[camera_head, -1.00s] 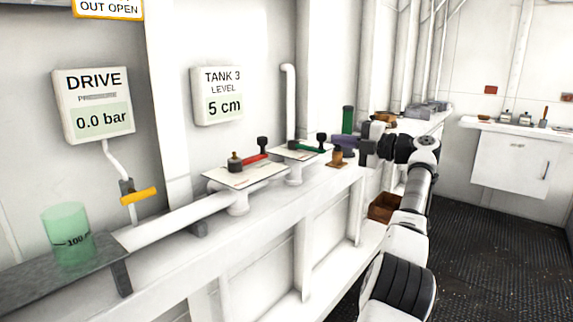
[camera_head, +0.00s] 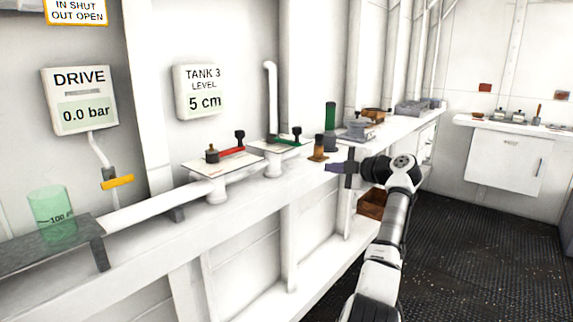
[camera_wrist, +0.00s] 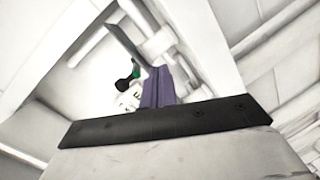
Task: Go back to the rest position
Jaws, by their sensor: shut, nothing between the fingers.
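My gripper (camera_head: 336,168) is at the front edge of the white ledge, to the right of the valves. Its purple fingers show in the wrist view (camera_wrist: 157,88), closed together with nothing held. My arm reaches up from the bottom of the head view, in front of the ledge. Beyond the fingers in the wrist view, a green lever (camera_wrist: 135,74) with a dark knob shows partly. In the head view the green valve handle (camera_head: 287,142) and the red valve handle (camera_head: 228,152) lie over their white plates, clear of my gripper.
The white ledge (camera_head: 262,189) runs along the wall, bearing a brown-based fitting (camera_head: 318,150) and a dark green cylinder (camera_head: 330,118) near my gripper. A brown box (camera_head: 372,204) sits below the ledge. A green beaker (camera_head: 52,214) stands far left. The dark floor (camera_head: 470,250) at right is open.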

